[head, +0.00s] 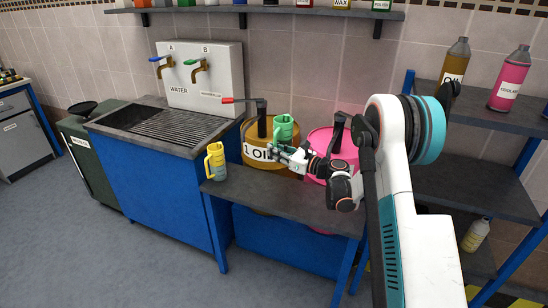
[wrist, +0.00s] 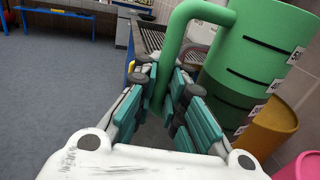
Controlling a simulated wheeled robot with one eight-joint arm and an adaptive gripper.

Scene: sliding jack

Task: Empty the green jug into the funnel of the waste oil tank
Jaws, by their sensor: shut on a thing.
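The green jug (head: 283,128) is held up in front of the yellow drum and looks roughly upright. My gripper (head: 284,151) is shut on its handle. In the wrist view the fingers (wrist: 165,100) close around the green handle, and the jug's body (wrist: 255,50) with dark level marks stands to the right. The dark green waste oil tank (head: 90,160) stands at the far left beyond the blue sink unit, with a black funnel (head: 82,107) on top. My gripper is well to the right of it.
A yellow jug (head: 214,162) stands on the low bench (head: 290,205). A yellow drum marked 1 OIL (head: 256,172) and a pink drum (head: 321,142) stand behind. A blue sink unit (head: 160,175) with taps lies between bench and tank. The floor (head: 120,260) at front left is clear.

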